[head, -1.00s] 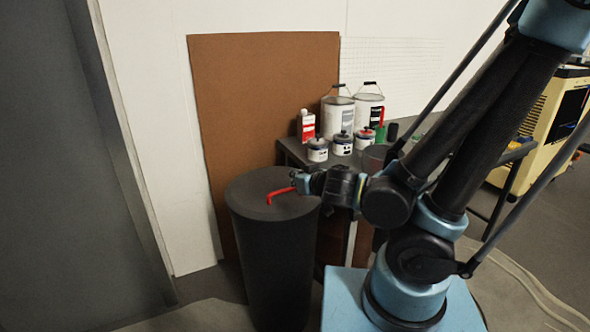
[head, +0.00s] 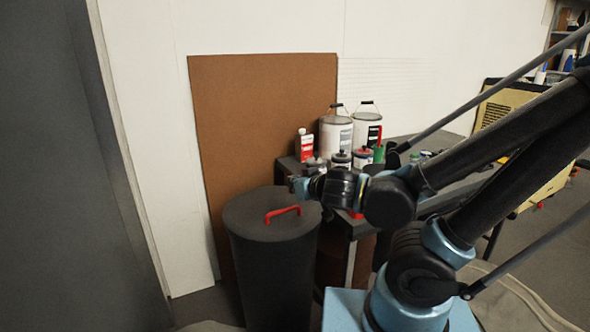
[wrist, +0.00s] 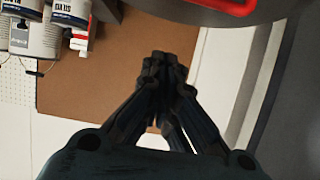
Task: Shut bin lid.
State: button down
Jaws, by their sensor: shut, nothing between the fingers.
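The dark grey round bin (head: 272,275) stands in front of a brown board. Its lid (head: 252,211) lies flat on top and looks level with the rim; I see no gap. A red arched handle (head: 283,213) is on the lid. My gripper (head: 294,184) is above the lid's far right edge, behind and apart from the handle. In the wrist view my gripper (wrist: 163,60) has its fingers together and empty. The lid (wrist: 190,12) and part of the red handle (wrist: 236,6) show at that view's top edge.
A dark table (head: 400,150) right of the bin holds paint buckets (head: 335,135), small cans (head: 362,158) and a red-and-white bottle (head: 304,146). The brown board (head: 255,120) leans on the wall behind the bin. The floor left of the bin is clear.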

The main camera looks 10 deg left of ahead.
jog(key=shift+r, duration=2.6)
jog(key=w+d+f+m+h, duration=0.1)
jog(key=d+f+h, duration=0.1)
jog(key=d, duration=0.4)
jog(key=w+d+f+m+g+h, duration=0.1)
jog(key=w+d+f+h, duration=0.1)
jog(key=d, duration=0.4)
jog(key=w+d+f+m+g+h, duration=0.1)
jog(key=w+d+f+h, duration=0.1)
jog(key=d, duration=0.4)
jog(key=shift+d+f+m+h, duration=0.2)
jog(key=shift+f+h, duration=0.15)
jog(key=shift+f, duration=0.1)
jog(key=shift+d+f+m+h, duration=0.2)
jog(key=shift+f+h, duration=0.15)
jog(key=shift+f, duration=0.1)
jog(key=s+d+f+m+g, duration=0.2)
jog(key=s+d+f+g, duration=0.5)
jog(key=s+d, duration=0.4)
jog(key=shift+d+m, duration=0.35)
jog(key=shift+m, duration=0.05)
jog(key=shift+w+f, duration=0.25)
jog(key=shift+w, duration=0.15)
